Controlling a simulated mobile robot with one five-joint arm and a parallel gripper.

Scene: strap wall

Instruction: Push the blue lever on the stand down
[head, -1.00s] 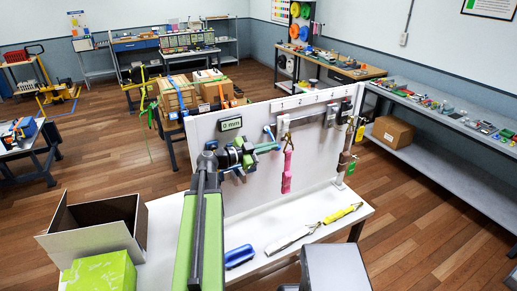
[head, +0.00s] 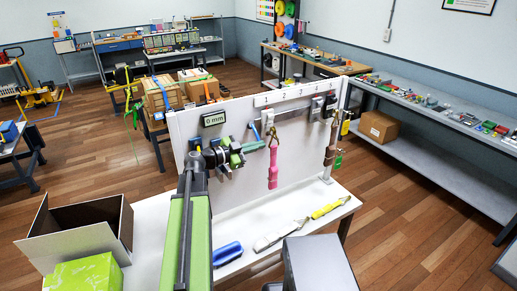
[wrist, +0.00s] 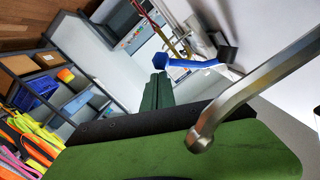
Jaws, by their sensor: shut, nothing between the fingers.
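The blue lever (head: 254,130) is on the white upright panel (head: 185,140), right of a small display reading "0 mm" (head: 214,118). In the wrist view the blue lever (wrist: 198,64) has a thick blue end at left and meets a dark block (wrist: 228,53) at right. My gripper (head: 263,145) is close to the panel, just below the lever in the head view. In the wrist view the closed green fingers (wrist: 160,77) end just below the lever's thick end. They are empty. I cannot tell whether they touch the lever.
A pink strap (head: 272,166) hangs just right of my gripper. A white ledge (head: 150,215) below holds a blue-handled tool (head: 227,253) and a yellow-handled one (head: 328,209). An open cardboard box (head: 85,230) and a green box (head: 85,275) stand at left.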

